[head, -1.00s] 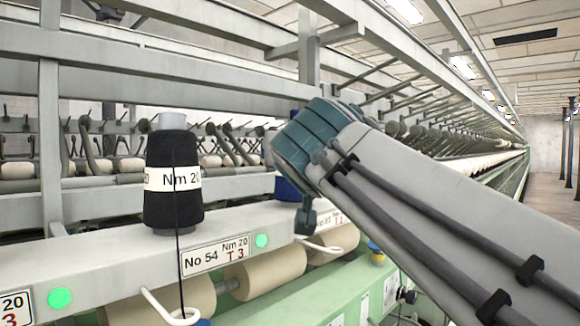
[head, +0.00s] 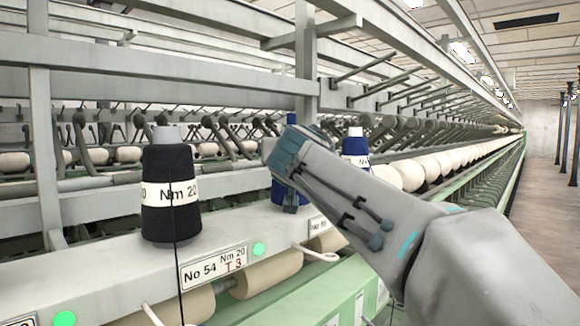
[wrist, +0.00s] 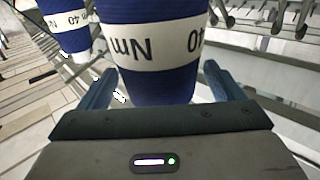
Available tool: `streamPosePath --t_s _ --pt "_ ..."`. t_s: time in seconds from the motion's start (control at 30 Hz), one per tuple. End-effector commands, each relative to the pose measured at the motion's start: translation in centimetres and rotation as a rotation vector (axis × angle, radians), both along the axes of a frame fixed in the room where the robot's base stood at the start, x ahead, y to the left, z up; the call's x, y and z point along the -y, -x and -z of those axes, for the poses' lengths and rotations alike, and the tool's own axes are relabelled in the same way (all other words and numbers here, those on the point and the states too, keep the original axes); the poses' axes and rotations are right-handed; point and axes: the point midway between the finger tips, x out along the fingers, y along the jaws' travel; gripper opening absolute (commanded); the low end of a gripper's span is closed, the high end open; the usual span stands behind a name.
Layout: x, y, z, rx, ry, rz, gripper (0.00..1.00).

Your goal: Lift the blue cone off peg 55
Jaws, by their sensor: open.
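The blue cone (head: 277,190) stands upright on the rail right of the No 54 plate, mostly hidden behind my gripper in the head view. In the wrist view the blue cone (wrist: 150,85) is large and close, with a white band marked Nm 40.
A black cone (head: 171,220) marked Nm 20 stands on the rail (head: 95,272) to the left. Another blue cone (head: 356,148) is just beyond my gripper, also in the wrist view (wrist: 66,38). An upright post (head: 305,70) and overhead bars are close behind and above.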

Motion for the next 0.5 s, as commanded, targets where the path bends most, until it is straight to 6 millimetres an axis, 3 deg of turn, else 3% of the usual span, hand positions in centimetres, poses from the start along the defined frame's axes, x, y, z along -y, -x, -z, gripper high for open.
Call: streamPosePath --t_s 0.3,0.37,0.5 --pt "-0.02 -0.72 0.0 0.002 0.0 -0.001 0.87" --pt "-0.01 -0.71 0.0 0.002 0.0 -0.001 0.73" --pt "-0.01 -0.7 0.0 0.001 0.0 -0.001 0.34"
